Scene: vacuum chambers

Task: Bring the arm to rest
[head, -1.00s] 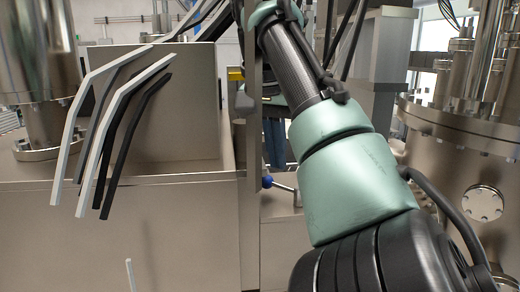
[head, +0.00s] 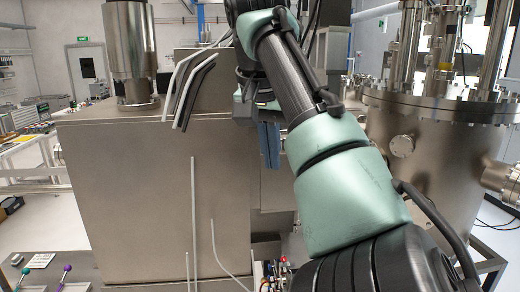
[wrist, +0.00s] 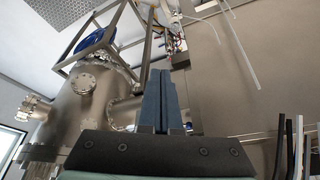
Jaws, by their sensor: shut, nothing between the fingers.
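My arm (head: 335,170), green and black, runs from the lower right of the head view up to the top middle, where it bends. My gripper (head: 269,165) hangs below that bend with its blue fingers pointing down, in front of the gap between the steel box and the round chamber. In the wrist view my gripper (wrist: 160,75) shows both blue fingers side by side and closed together. Nothing is held between them.
A large steel box (head: 120,200) with bent white and black rods (head: 187,88) fills the left middle. A round steel chamber (head: 440,150) stands at the right. Small knobbed levers (head: 66,268) are at the lower left. Open floor shows at the far left.

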